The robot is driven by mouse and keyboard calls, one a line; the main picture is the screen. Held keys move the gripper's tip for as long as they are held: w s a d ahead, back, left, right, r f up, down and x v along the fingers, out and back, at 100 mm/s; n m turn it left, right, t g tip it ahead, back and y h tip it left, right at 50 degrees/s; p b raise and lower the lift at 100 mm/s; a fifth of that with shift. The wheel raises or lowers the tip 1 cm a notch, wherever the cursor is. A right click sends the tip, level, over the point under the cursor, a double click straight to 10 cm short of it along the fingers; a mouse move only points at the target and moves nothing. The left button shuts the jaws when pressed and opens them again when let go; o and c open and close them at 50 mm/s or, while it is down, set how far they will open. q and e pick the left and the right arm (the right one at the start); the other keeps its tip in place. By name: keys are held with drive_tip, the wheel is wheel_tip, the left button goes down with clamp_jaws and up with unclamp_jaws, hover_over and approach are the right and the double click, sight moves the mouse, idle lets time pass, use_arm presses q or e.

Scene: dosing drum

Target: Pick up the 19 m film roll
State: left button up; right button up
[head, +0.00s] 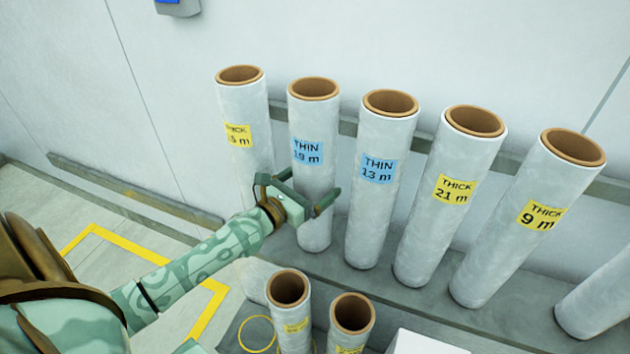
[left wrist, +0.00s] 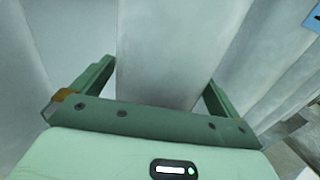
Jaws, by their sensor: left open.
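The 19 m film roll (head: 313,110) stands upright on the grey ledge, a pale wrapped cylinder with a brown core and a blue "THIN 19 m" label. My left gripper (head: 299,196) is at its lower half, below the label. The jaws are open, with one finger to each side of the roll. In the left wrist view the roll (left wrist: 165,65) rises between the two fingers (left wrist: 155,80). I cannot tell whether either finger touches it. My right gripper is not in view.
Close neighbours are the left roll (head: 243,105) with a yellow label and the THIN 13 m roll (head: 380,140). The 21 m roll (head: 452,185) and 9 m roll (head: 530,215) stand further right. Two shorter rolls (head: 290,310) (head: 350,325) stand in front. A wall is behind.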

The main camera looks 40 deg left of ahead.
use_arm(q)
drive_tip(key=shift+w, duration=0.55)
drive_tip(key=c, duration=1.5)
drive_tip(key=shift+r, duration=0.15)
drive_tip(key=shift+c, duration=0.3)
